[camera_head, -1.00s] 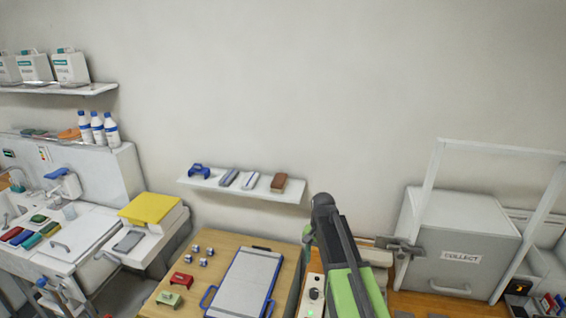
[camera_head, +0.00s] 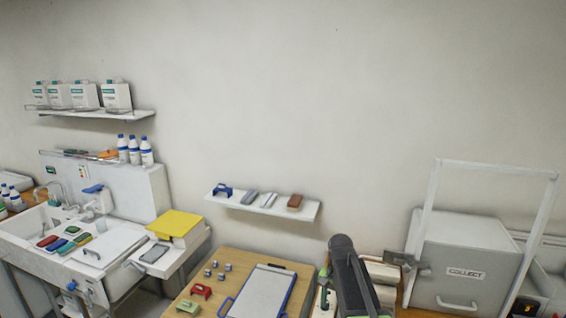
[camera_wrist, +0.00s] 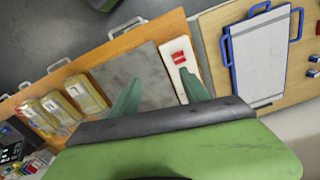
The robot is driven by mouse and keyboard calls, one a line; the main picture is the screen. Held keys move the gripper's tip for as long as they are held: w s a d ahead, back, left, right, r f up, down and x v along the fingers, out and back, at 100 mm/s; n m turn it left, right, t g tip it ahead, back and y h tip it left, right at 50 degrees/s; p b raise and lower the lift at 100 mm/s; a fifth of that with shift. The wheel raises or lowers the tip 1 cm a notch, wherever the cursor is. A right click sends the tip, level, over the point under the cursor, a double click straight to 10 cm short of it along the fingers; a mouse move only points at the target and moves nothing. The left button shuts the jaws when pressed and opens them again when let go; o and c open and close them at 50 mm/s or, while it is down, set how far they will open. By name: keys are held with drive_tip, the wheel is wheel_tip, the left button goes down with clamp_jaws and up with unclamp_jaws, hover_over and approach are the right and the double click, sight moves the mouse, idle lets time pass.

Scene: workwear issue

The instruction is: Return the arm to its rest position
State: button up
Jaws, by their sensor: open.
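My arm shows in the head view as a dark grey and green link at the lower middle, in front of the bench beside the collect box (camera_head: 465,272). My gripper (camera_wrist: 160,98) shows in the wrist view with its two green fingers spread apart and nothing between them. Below the fingers is a grey flat plate (camera_wrist: 140,72) on the wooden bench. The gripper's fingertips are hidden or hard to make out in the head view.
A wooden table with a blue-handled clipboard tray (camera_head: 262,293) stands left of my arm. A wall shelf (camera_head: 262,205) with small items is behind it. A sink unit (camera_head: 60,245) is at the left. A white frame (camera_head: 490,168) rises around the collect box. The wall above is clear.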

drive_tip(key=shift+n, duration=0.6)
drive_tip(key=s+f+b, duration=0.2)
drive_tip(key=f+b, duration=0.2)
drive_tip(key=s+f+b, duration=0.3)
drive_tip(key=f+b, duration=0.1)
drive_tip(key=f, duration=0.1)
drive_tip(key=s+f+b, duration=0.3)
drive_tip(key=f+b, duration=0.2)
drive_tip(key=s+f+n+b, duration=0.1)
drive_tip(key=s+n, duration=0.3)
drive_tip(key=s, duration=0.2)
drive_tip(key=shift+s+f, duration=0.25)
drive_tip(key=shift+f, duration=0.05)
